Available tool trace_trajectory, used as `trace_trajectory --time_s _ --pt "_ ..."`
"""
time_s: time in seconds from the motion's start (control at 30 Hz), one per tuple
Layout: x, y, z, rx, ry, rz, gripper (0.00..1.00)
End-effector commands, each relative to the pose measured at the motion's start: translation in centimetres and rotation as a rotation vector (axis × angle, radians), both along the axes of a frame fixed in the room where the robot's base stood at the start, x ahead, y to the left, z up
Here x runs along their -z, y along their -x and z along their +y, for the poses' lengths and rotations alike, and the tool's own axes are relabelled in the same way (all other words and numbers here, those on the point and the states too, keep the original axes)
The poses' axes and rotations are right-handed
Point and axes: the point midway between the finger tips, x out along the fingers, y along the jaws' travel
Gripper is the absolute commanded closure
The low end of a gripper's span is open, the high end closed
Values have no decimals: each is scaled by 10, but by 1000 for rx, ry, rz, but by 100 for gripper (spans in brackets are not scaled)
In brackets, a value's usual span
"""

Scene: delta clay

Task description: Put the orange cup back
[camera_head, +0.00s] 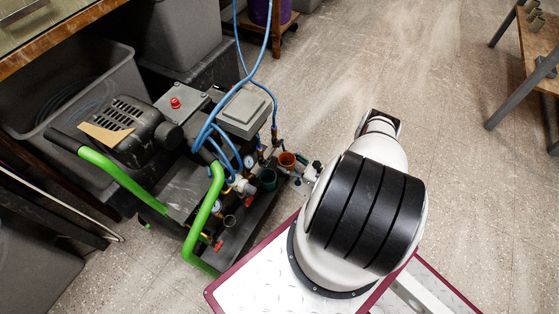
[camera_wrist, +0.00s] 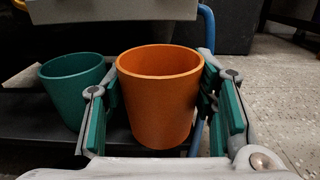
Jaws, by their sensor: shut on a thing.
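The orange cup (camera_wrist: 160,100) is upright between the two fingers of my gripper (camera_wrist: 161,88), which is shut on it. In the head view the orange cup (camera_head: 287,158) is small, just left of my gripper (camera_head: 298,166), over the far right end of the cart's dark tray. A green cup (camera_wrist: 74,92) stands just left of the orange cup, outside the left finger; it also shows in the head view (camera_head: 268,180). I cannot tell whether the orange cup's base touches the tray.
The dark tray (camera_head: 235,245) belongs to a cart with green handles (camera_head: 125,183), a grey box (camera_head: 245,112), gauges and blue hoses (camera_head: 207,125). Grey bins (camera_head: 120,85) stand behind at left. Open floor (camera_head: 375,70) lies at the right, with a wooden bench (camera_head: 535,55) beyond.

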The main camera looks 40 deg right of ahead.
Motion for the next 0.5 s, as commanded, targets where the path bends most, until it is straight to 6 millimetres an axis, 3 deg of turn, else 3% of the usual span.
trace_trajectory --time_s 0.2,0.3,0.5 --pt "1 -37 15 -3 0 -1 80" --pt "14 -34 13 -1 0 1 80" --pt "15 -34 12 0 0 -1 80"
